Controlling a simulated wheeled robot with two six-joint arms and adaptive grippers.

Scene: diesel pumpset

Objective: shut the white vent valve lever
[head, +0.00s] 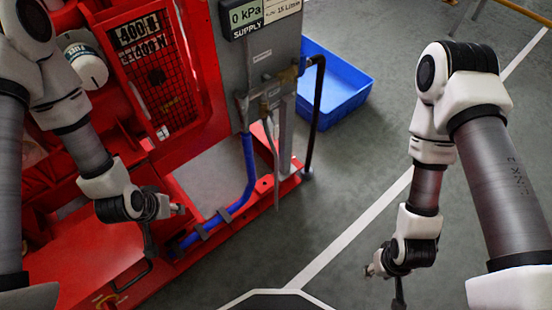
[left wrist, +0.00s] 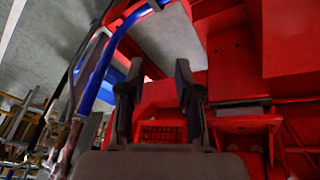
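Brass valve fittings (head: 272,88) sit low on the grey supply panel (head: 272,50) in the head view. A small pale piece (head: 270,127) below them may be the white vent valve lever; it is too small to tell its position. My left gripper (head: 150,243) is below and left of these fittings, over the red base, apart from them. In the left wrist view, its two dark fingers (left wrist: 156,80) stand apart with nothing held between them. My right gripper (head: 399,292) hangs over the floor at the right; its fingers are mostly cut off by the frame.
A blue hose (head: 249,165) runs down from the fittings and along the red skid (head: 262,190). A black pipe (head: 316,110) stands beside them. A blue bin (head: 345,88) is on the floor behind.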

